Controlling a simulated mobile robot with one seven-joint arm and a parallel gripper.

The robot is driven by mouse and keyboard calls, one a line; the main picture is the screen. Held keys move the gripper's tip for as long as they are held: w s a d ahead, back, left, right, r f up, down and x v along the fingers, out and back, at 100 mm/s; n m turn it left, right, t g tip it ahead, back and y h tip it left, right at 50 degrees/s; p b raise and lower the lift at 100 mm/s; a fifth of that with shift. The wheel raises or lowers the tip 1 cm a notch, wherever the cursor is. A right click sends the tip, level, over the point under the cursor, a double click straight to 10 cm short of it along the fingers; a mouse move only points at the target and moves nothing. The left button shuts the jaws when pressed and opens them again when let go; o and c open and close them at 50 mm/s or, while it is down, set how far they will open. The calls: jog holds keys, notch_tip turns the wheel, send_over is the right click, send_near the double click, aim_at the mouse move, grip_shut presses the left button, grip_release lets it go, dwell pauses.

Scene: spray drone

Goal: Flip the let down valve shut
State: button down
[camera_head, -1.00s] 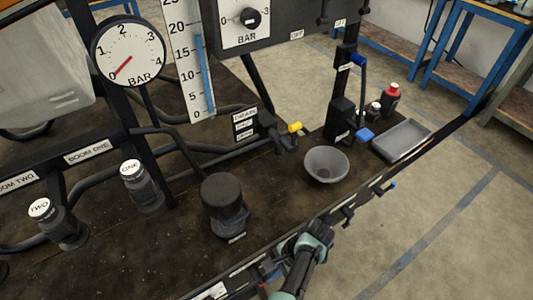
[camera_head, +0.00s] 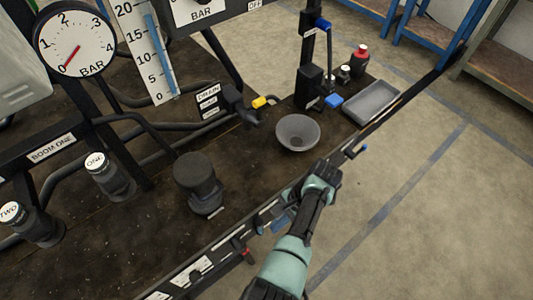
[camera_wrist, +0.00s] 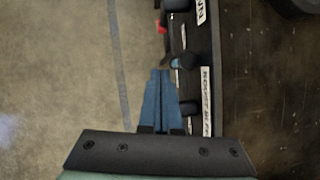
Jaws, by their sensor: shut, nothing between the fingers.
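My gripper (camera_head: 279,226) is shut and empty at the bench's front edge, its blue fingers pointing along the edge to the lower left.
A yellow-handled valve (camera_head: 262,102) sits behind. Open floor (camera_head: 430,210) lies right of the edge.

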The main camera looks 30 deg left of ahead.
jog(key=v, duration=0.3)
jog(key=shift+w+d+f, duration=0.1)
jog(key=shift+w+d, duration=0.05)
jog(key=shift+w, duration=0.15)
dwell(0.3)
